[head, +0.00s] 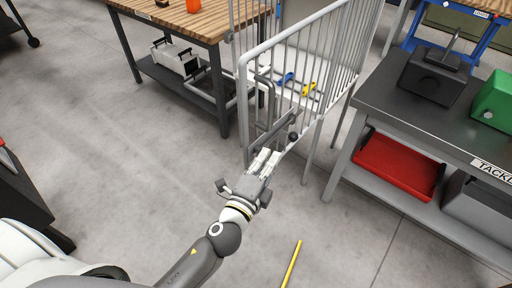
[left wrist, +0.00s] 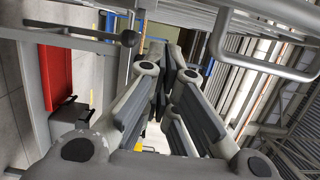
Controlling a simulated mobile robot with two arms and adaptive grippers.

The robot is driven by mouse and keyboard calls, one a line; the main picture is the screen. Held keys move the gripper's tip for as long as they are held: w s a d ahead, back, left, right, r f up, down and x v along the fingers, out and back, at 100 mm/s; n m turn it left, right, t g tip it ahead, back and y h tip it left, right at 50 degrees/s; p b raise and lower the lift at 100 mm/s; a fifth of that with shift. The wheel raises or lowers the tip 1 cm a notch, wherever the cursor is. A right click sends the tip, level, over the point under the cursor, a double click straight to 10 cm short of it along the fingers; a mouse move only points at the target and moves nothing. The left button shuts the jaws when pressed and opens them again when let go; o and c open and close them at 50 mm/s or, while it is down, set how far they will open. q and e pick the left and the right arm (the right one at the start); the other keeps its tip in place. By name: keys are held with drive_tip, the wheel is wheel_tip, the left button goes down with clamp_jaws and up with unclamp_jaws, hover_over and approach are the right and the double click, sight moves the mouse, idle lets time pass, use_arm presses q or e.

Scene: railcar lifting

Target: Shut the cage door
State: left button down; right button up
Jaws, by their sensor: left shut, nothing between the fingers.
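The cage door appears to be the grey barred panel (head: 300,75) with a rounded top rail, standing on the cage in the middle of the head view. I cannot tell for sure where the door ends and the fixed bars begin. A grey lever with a black knob (head: 293,137) sits low on the front; the knob also shows in the left wrist view (left wrist: 128,38). My left gripper (head: 270,155) is shut and empty, just in front of the lower bars beside the lever. Contact is unclear. In the left wrist view its fingers (left wrist: 160,65) point toward the bars. My right gripper is not in view.
A wood-topped workbench (head: 195,22) stands left of the cage. A dark metal bench (head: 385,112) with a red bin (head: 397,165) below stands close on the right. A yellow line (head: 291,264) marks the floor. The floor at left is open.

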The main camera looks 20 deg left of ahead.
sight(255, 153)
use_arm(q)
drive_tip(key=shift+w+a, duration=0.3)
drive_tip(key=shift+a, duration=0.65)
drive_tip(key=shift+w+a, duration=0.25)
drive_tip(key=shift+a, duration=0.65)
